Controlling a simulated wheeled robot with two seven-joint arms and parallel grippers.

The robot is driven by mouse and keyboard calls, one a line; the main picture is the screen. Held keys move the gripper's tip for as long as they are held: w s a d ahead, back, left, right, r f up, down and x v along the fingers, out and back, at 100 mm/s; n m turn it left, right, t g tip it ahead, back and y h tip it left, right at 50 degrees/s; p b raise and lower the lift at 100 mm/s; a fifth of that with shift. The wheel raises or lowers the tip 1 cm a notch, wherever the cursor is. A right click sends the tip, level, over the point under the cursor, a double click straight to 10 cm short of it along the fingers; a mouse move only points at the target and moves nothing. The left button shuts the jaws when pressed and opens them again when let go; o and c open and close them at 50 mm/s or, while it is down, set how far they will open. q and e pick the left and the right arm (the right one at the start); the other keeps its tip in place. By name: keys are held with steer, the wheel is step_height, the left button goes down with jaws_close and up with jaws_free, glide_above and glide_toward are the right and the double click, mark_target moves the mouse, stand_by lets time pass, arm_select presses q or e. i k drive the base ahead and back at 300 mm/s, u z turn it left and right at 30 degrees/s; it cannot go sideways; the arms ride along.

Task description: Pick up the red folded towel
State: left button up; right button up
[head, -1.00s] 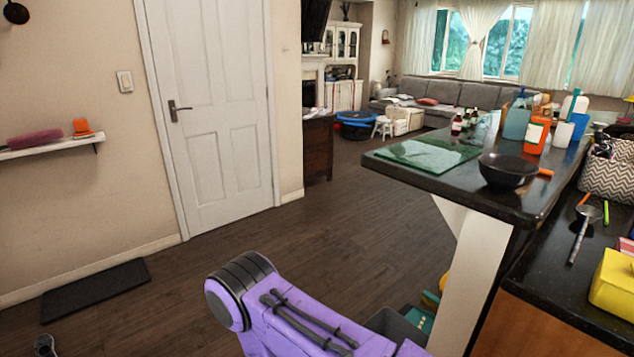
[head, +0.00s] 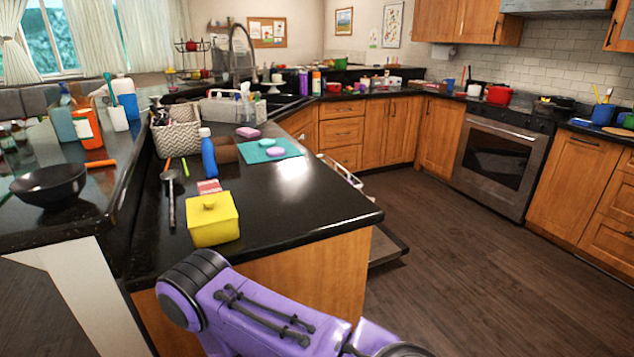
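I cannot make out a red folded towel for certain. A small flat red and pink item (head: 208,187) lies on the black counter (head: 300,205) just behind a yellow lidded box (head: 213,220); it is too small to tell what it is. Neither gripper is in view. Only a purple link of my own arm shows at the bottom, in front of the counter's end.
A blue bottle (head: 208,155), a patterned basket (head: 178,135), a ladle (head: 171,190) and a teal mat (head: 290,149) with sponges are on the counter. A black bowl (head: 50,184) is at left. An open dishwasher door (head: 386,246) juts out right of the counter. Floor (head: 440,260) beyond is clear.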

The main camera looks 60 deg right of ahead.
mark_target(207, 188)
steer(key=z, duration=0.7)
steer(key=k, duration=0.2)
steer(key=z, duration=0.1)
